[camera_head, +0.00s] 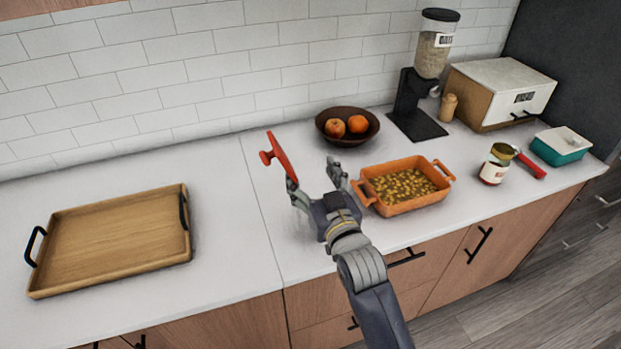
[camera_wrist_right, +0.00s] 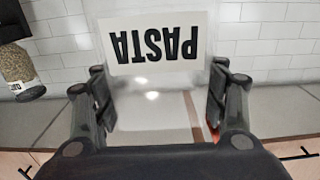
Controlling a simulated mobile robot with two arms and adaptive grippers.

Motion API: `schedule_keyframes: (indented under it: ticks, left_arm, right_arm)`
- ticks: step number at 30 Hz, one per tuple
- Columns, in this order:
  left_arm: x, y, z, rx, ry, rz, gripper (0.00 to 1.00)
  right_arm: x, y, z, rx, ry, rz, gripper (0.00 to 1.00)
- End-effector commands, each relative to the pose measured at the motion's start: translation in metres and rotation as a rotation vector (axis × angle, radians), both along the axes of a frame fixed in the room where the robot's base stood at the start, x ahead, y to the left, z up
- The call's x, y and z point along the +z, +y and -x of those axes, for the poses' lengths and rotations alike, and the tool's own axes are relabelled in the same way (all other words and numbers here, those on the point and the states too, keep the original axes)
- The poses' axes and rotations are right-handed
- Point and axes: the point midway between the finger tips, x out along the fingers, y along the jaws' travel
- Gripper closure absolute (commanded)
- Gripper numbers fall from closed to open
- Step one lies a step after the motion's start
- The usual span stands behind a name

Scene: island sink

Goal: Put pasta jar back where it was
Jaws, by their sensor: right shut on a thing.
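My right gripper (camera_head: 318,183) is above the counter, left of the orange baking dish. It is shut on the pasta jar (camera_wrist_right: 140,100), a clear jar with a white PASTA label that reads upside down in the right wrist view. The jar looks empty there. In the head view the clear body is hardly visible; a red disc with a knob (camera_head: 280,157), which looks like a lid, stands on edge beside the left finger. Whether it is attached to the jar I cannot tell. My left gripper is not in view.
The orange dish (camera_head: 365,193) holds pasta. A wooden tray (camera_head: 110,245) lies at left. A fruit bowl (camera_head: 347,139), dispenser (camera_head: 432,50), bread box (camera_head: 500,82), small jar (camera_head: 493,173) and teal container (camera_head: 561,152) are at the back and right. Counter between tray and bowl is clear.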

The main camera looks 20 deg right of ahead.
Motion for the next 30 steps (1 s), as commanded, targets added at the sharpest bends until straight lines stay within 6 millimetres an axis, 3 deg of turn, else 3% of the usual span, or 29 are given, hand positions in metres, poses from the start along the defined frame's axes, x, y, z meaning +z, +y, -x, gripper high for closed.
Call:
schedule_keyframes:
  ticks: [6, 15, 26, 27, 29, 30]
  left_arm:
    - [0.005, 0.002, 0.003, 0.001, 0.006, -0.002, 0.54]
    - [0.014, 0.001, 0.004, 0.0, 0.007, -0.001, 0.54]
    - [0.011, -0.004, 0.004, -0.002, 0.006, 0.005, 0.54]
    - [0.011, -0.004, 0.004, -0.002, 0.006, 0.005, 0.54]
    - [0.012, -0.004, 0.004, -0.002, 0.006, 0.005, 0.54]
    - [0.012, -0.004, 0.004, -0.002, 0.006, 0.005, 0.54]
  right_arm:
    - [-0.002, -0.001, -0.016, 0.0, -0.003, -0.001, 0.96]
    - [-0.035, -0.001, -0.015, 0.0, -0.003, -0.002, 0.96]
    - [-0.039, -0.001, -0.015, 0.0, -0.004, -0.002, 0.96]
    - [-0.04, -0.001, -0.015, 0.0, 0.001, -0.001, 0.25]
    - [-0.04, -0.001, -0.015, 0.0, 0.001, -0.001, 0.14]
    - [-0.04, -0.001, -0.015, 0.0, 0.001, -0.001, 0.14]
